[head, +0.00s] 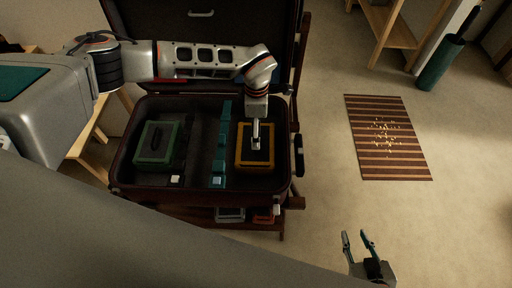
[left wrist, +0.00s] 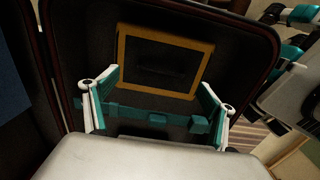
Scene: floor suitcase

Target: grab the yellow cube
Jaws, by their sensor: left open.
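The yellow cube (head: 264,151) shows as a box with a yellow-orange rim and dark top, lying in the right half of the open suitcase (head: 118,185). In the left wrist view the yellow cube (left wrist: 166,62) lies beyond the fingers. My left gripper (head: 256,146) reaches down over it in the head view. In the left wrist view my left gripper (left wrist: 157,100) is open with nothing between its fingers. Whether it touches the cube is unclear. My right gripper (head: 358,241) is open and empty over the floor at lower right.
A green box (head: 160,143) lies in the suitcase's left half. A teal strap (head: 222,138) runs between the boxes, near a small pale block (head: 175,179). The raised lid (head: 230,50) stands behind my left arm. A striped mat (head: 388,137) lies on open floor.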

